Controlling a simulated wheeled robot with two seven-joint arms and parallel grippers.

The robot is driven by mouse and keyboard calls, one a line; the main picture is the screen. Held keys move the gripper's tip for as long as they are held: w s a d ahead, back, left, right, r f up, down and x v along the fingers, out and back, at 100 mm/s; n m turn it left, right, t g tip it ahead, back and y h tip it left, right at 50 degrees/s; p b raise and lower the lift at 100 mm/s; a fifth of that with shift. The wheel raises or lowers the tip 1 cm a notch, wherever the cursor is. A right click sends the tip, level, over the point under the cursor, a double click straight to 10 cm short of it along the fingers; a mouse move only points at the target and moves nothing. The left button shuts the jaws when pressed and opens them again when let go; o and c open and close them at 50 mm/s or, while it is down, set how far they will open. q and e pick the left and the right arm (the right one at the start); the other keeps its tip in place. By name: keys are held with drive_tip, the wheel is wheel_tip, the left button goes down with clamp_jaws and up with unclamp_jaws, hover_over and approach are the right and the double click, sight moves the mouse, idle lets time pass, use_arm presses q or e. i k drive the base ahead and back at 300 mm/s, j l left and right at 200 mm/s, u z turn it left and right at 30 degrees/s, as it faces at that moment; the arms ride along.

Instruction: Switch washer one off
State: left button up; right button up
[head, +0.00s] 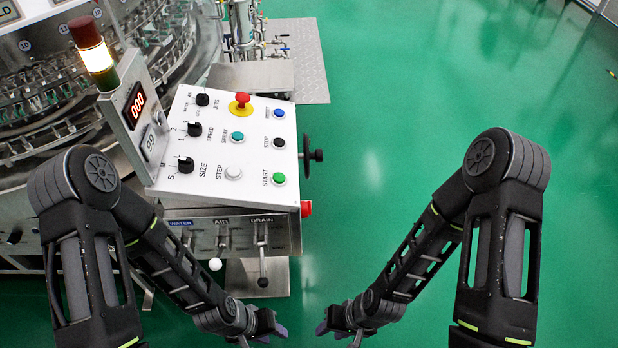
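The washer's white control panel (215,150) is tilted at left of centre. It carries a black STOP button (278,143), a green START button (278,178), a blue button (278,112) and a red mushroom button (241,101) on a yellow base. Three black knobs, including the SPEED knob (194,129), line its left side. The red display (136,104) reads 000. The signal tower (93,52) has its pale middle section lit. My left gripper (277,329) and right gripper (326,327) are low in the picture, below the panel and touching nothing visible; their finger openings are unclear.
Under the panel are levers marked WATER, AIR and DRAIN, the drain lever (262,262) hanging down. A black handwheel (313,155) and a red knob (305,208) stick out at right. The round metal washer (60,110) fills the left. The green floor (400,110) is clear.

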sight(306, 210)
drive_tip(key=i, duration=0.5)
drive_tip(key=k, duration=0.6)
drive_tip(key=i+l+u, duration=0.35)
drive_tip(key=l, duration=0.25)
drive_tip(key=i+l+u, duration=0.15)
drive_tip(key=l, duration=0.2)
drive_tip(key=l+u, duration=0.5)
drive_tip(key=l, duration=0.2)
drive_tip(key=l+z, duration=0.45)
drive_tip(key=l, duration=0.9)
